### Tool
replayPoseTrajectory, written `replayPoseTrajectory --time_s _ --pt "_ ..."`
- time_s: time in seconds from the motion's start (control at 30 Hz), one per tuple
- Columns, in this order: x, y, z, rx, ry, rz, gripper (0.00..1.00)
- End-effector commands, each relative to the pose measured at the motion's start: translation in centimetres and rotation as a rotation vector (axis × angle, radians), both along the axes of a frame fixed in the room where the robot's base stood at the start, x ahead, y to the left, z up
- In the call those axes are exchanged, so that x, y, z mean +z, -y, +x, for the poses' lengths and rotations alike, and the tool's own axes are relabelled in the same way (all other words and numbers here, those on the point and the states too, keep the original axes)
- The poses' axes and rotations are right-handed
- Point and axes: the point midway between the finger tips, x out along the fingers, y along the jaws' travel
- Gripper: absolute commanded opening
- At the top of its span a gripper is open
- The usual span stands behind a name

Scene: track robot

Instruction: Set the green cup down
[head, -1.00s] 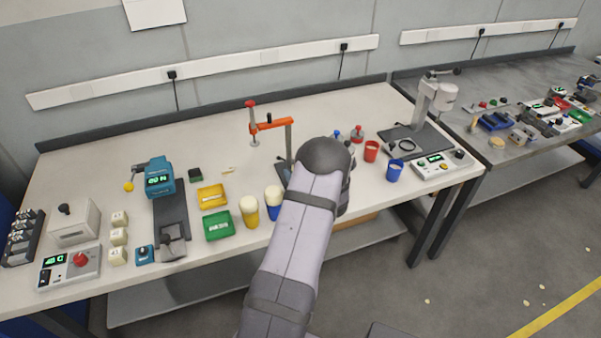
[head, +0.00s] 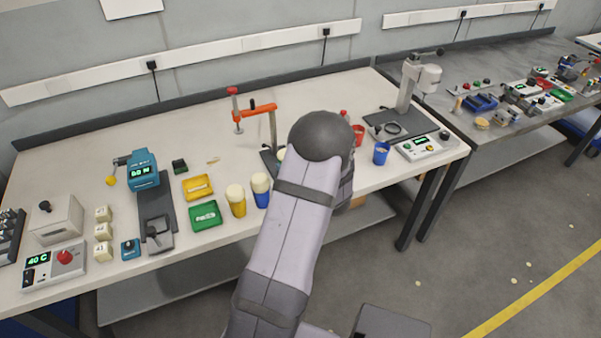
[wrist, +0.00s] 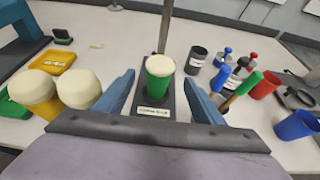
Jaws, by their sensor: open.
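The green cup (wrist: 159,77), with a pale rounded top, stands upright on a dark base plate (wrist: 153,104) with a white label in the wrist view. My gripper (wrist: 160,80) is open, with one blue finger on each side of the cup; there seem to be gaps between fingers and cup. In the head view my arm hides the gripper and most of the cup. The plate belongs to the orange clamp stand (head: 272,126), whose post rises behind the cup.
Yellow (head: 236,203) and blue (head: 260,192) cups with pale tops stand close on the left. To the right are a dark container (wrist: 196,60), blue- and green-handled tools (wrist: 240,86), a red cup (wrist: 265,86) and a blue cup (wrist: 296,125).

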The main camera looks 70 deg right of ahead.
Motion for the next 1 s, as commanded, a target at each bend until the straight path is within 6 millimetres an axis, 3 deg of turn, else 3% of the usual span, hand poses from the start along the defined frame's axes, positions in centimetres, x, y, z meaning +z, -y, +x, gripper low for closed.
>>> replayPoseTrajectory --time_s 0.33,1.0 --pt "1.5 -2.6 -2.6 -0.001 0.000 0.000 0.62" --pt "1.6 -2.9 -2.9 0.011 -0.023 -0.017 0.62"
